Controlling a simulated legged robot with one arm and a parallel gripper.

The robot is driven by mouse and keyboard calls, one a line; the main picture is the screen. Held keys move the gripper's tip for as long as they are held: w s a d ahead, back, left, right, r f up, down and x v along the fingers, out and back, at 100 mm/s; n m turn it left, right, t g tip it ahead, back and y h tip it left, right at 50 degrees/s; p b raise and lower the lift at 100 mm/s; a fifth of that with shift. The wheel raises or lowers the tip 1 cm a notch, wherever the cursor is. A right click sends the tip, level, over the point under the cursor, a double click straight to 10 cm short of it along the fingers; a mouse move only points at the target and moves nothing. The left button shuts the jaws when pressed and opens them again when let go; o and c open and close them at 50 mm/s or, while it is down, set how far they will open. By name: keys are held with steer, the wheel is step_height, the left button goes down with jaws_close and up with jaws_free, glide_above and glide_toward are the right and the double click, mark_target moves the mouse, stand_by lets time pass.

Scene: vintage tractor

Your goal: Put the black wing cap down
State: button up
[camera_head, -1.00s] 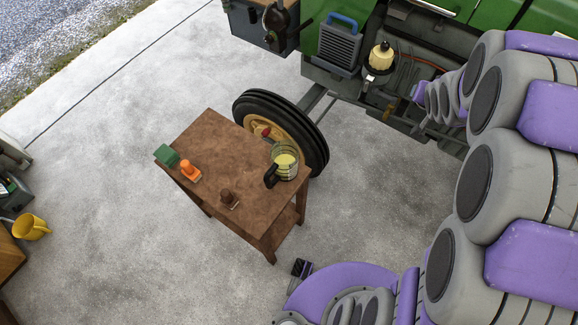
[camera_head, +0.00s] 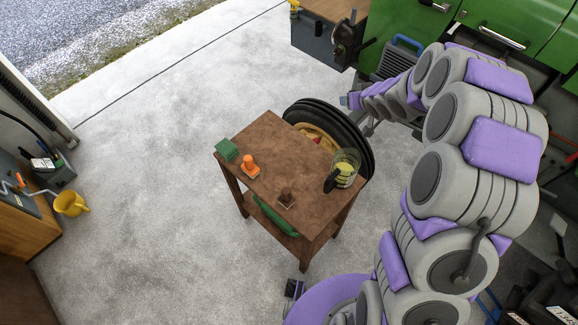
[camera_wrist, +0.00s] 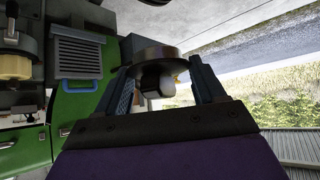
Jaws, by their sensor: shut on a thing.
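The black wing cap (camera_wrist: 160,58) is a dark round disc with a black knob below it, between my gripper's two fingers (camera_wrist: 163,82) in the wrist view. My gripper is shut on it.
On the table are a green block (camera_head: 227,150), an orange piece (camera_head: 250,166), a brown piece (camera_head: 287,197) and a jug of yellow liquid (camera_head: 345,170). A tyre (camera_head: 355,135) stands close behind. Floor left of the table is clear.

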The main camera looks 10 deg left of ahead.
steer(key=a+f+n, duration=0.1)
steer(key=a+f, duration=0.2)
steer(key=a, duration=0.2)
steer(key=n+g+y+b, duration=0.1)
steer(key=n+g+y, duration=0.4)
steer(key=n, duration=0.3)
glide_above(272, 164)
steer(key=d, duration=0.2)
steer(key=f, duration=1.5)
steer(key=s+f, duration=0.1)
steer(key=f, duration=0.7)
steer(key=shift+a+f, duration=0.1)
steer(key=shift+a, duration=0.15)
steer(key=shift+d+f+b, duration=0.25)
steer(key=shift+d+f, duration=0.1)
steer(key=shift+f, duration=0.5)
steer(key=shift+d+f+b, duration=0.25)
steer(key=shift+d+f, duration=0.1)
steer(key=shift+f, duration=0.45)
steer(key=shift+a+f, duration=0.1)
steer(key=shift+a, duration=0.25)
steer(key=o, duration=0.8)
steer(key=shift+a+f, duration=0.1)
steer(key=shift+a, duration=0.05)
steer(key=shift+o, duration=1.4)
steer(key=shift+d, duration=0.3)
